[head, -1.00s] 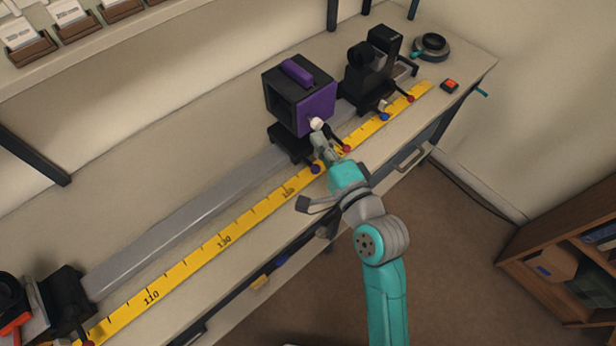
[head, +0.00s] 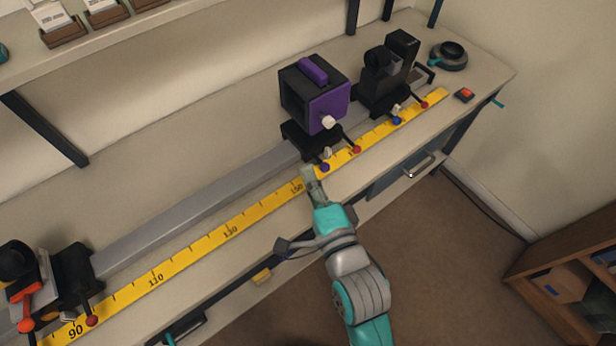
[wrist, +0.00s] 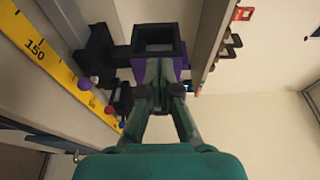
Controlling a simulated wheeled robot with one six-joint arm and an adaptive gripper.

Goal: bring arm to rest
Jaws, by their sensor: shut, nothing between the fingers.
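My gripper (head: 308,180) is shut and empty. In the head view its tips are over the yellow scale near the 150 mark, below and to the left of the purple and black box (head: 328,108). In the wrist view the closed fingers (wrist: 160,75) point at the black frame and purple edges of that box (wrist: 158,40). My arm reaches in from the bottom of the head view.
The bench holds a grey rail (head: 190,205) with a yellow scale (head: 210,245) along it. A black device (head: 388,75) stands at the back right, near a round dark part (head: 450,54) and a red button (head: 464,94). A shelf (head: 120,40) hangs above.

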